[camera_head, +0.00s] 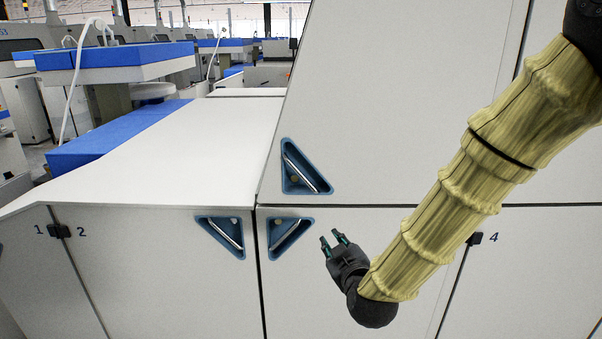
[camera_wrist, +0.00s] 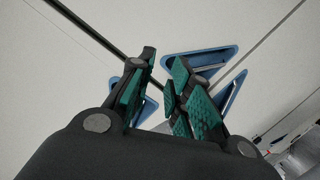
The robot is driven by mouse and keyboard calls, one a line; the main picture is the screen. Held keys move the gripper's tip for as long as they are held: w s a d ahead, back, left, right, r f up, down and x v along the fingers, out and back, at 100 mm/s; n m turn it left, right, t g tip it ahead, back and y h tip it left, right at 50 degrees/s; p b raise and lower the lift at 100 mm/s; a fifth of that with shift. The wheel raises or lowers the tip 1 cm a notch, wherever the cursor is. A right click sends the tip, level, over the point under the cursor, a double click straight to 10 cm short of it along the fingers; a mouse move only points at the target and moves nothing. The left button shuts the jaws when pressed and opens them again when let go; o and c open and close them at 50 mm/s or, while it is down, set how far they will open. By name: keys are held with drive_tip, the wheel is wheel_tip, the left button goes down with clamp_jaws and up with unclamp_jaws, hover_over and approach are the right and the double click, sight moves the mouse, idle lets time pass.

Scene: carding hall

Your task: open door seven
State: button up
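Pale grey machine panels carry three blue triangular recesses, each with a slanted metal bar. One is on the upper panel (camera_head: 410,90), the upper recess (camera_head: 288,182). Below the seam are a lower left recess (camera_head: 222,234) and a lower right recess (camera_head: 273,235). No number seven is readable, so I cannot tell which door is seven. My gripper (camera_head: 333,240) is open and empty, just right of the lower right recess. The wrist view shows its green-padded fingers (camera_wrist: 164,62) apart, with blue recesses (camera_wrist: 205,54) behind them, partly hidden.
Numbers 1 and 2 flank a black latch (camera_head: 59,231) at left. A number 4 (camera_head: 493,237) stands beside another black latch (camera_head: 475,239) at right. A sloping white cover (camera_head: 190,150) and blue-topped machines (camera_head: 110,55) lie behind at left. The panels around the recesses are clear.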

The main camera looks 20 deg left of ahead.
drive_tip(key=n+t+y, duration=0.2)
approach(302, 176)
drive_tip(key=p+x, duration=0.4)
drive_tip(key=x, duration=0.6)
drive_tip(key=shift+w+a, duration=0.15)
drive_tip(key=shift+w, duration=0.05)
drive_tip(key=shift+c, duration=0.3)
clamp_jaws()
